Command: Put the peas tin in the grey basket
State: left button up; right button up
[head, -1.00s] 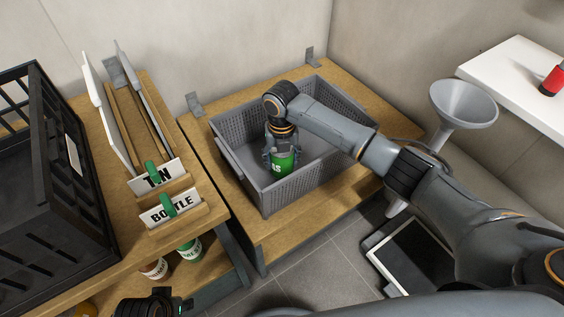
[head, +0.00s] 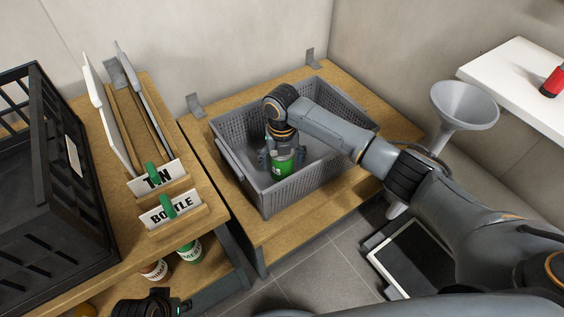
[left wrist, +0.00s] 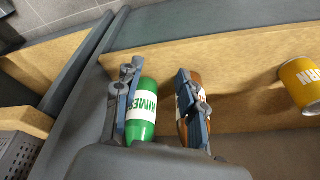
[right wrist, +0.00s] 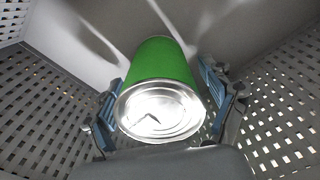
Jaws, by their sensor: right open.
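The green peas tin (head: 281,166) is inside the grey basket (head: 267,203), towards its near side. In the right wrist view the tin (right wrist: 160,75) shows its bright metal end, and its label is out of sight. My right gripper (head: 281,158) reaches down into the basket over the tin. Its fingers (right wrist: 166,105) are spread on either side of the tin. My left gripper (head: 150,306) is low at the bottom edge of the head view. In the left wrist view its fingers (left wrist: 160,105) are apart, with a green bottle (left wrist: 142,110) in the gap's line of sight.
The basket stands on a wooden bench (head: 260,240). To the left are a black crate (head: 60,200) and signs reading TIN (head: 155,178) and BOTTLE (head: 170,210). A yellow corn tin (left wrist: 301,83) is on the lower shelf. A funnel (head: 464,105) stands right of the basket.

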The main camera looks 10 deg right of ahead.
pick_arm(q)
notch_tip(320, 180, down, 6)
jog(key=p, duration=0.1)
jog(key=shift+s+f+p, duration=0.25)
jog(key=shift+p, duration=0.05)
pick_arm(e)
notch_tip(320, 180, up, 7)
jog(key=shift+r, duration=0.2)
